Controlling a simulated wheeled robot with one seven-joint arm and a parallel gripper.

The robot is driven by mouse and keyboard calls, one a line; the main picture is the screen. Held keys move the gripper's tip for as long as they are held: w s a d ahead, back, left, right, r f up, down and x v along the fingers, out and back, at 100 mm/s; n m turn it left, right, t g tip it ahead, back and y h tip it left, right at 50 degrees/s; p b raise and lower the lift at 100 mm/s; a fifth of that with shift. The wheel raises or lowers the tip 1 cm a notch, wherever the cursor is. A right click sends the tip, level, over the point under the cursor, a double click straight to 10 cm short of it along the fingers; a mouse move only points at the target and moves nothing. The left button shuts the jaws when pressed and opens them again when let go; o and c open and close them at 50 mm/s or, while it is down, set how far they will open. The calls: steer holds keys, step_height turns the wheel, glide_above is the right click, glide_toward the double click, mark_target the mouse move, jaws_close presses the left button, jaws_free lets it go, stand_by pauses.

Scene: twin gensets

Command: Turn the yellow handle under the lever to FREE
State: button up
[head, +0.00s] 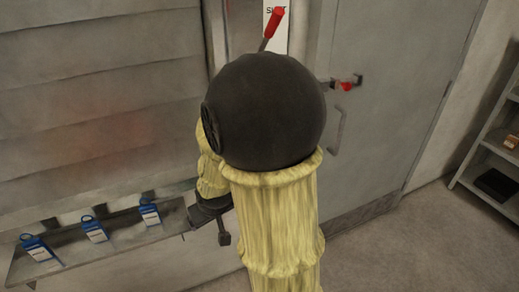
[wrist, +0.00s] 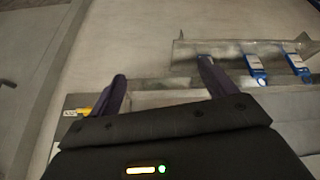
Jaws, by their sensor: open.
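A small yellow piece (wrist: 84,111), likely the yellow handle, shows in the wrist view at the left, just outside my left finger and partly hidden by it. A pale label (wrist: 70,113) with unreadable text sits beside it. My gripper (wrist: 162,68) is open, with nothing between its two dark fingers. In the head view my gripper (head: 205,235) is below and left of my arm's black joint. A red-gripped lever (head: 272,27) stands tilted by a white label at the top. The yellow handle is not visible in the head view, where my arm covers the area under the lever.
Several blue padlock-like tags stand on a ledge (head: 75,262) left of my gripper; the ledge (wrist: 235,48) also shows in the wrist view. A grey door (head: 400,110) with a red-tipped latch (head: 345,87) is at right. A shelf rack (head: 490,165) stands far right, with clear floor before it.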

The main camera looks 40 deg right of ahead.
steer(key=w+d+f+t+h+b, duration=0.15)
steer(key=w+d+f+t, duration=0.25)
steer(key=w+d, duration=0.55)
steer(key=s+d+f+m+t+h+b, duration=0.1)
steer(key=d+t, duration=0.3)
steer(key=d, duration=0.6)
steer(key=s+d+f+m+t+b, duration=0.1)
steer(key=d+t, duration=0.3)
steer(key=d, duration=0.6)
steer(key=shift+s+f+h+b, duration=0.35)
steer(key=shift+s+b, duration=0.35)
steer(key=shift+b, duration=0.2)
steer(key=shift+d, duration=0.1)
steer(key=shift+m, duration=0.3)
steer(key=p+x, duration=0.1)
steer(key=x, duration=0.4)
steer(key=p+x, duration=0.1)
steer(key=x, duration=0.5)
steer(key=p+x, duration=0.1)
steer(key=x, duration=0.5)
steer(key=shift+w+d+r+p, duration=0.15)
steer(key=shift+w+r+p, duration=0.05)
steer(key=shift+r+p, duration=0.15)
steer(key=c, duration=1)
